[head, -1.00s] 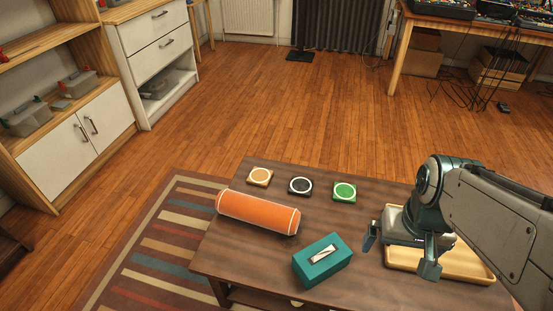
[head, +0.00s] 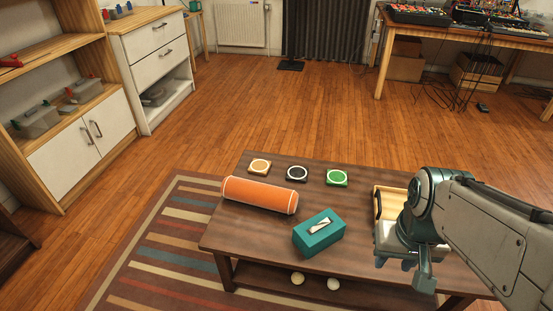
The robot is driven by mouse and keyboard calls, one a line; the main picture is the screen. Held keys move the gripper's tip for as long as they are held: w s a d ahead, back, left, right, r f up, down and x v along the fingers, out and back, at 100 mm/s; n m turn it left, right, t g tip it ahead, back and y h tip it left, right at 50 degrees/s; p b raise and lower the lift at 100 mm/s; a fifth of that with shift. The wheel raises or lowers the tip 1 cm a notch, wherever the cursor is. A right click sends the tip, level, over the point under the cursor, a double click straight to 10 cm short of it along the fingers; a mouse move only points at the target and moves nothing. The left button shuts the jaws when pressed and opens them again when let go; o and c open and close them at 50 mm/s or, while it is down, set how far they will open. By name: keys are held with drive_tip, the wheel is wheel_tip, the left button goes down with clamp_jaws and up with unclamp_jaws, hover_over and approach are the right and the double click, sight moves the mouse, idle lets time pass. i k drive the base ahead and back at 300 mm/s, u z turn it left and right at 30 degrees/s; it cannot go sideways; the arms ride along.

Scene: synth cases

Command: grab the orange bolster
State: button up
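The orange bolster (head: 260,195) is a cylinder with pale piping at its ends. It lies on its side near the left edge of the dark wooden low table (head: 225,238), slightly slanted. My gripper (head: 402,270) is over the right part of the table, to the right of the bolster and well apart from it. Its fingers are spread with nothing visible between them.
A teal tissue box (head: 319,233) stands just right of the bolster. Orange (head: 260,167), black (head: 297,173) and green (head: 337,178) coaster-like squares lie behind. A wooden tray (head: 378,203) is partly hidden by my arm.

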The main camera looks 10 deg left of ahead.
sight(278, 199)
drive_tip(key=z, duration=3.3)
drive_tip(key=k, duration=2.55)
drive_tip(key=u, duration=2.2)
drive_tip(key=i, duration=0.5)
drive_tip(key=z, duration=0.05)
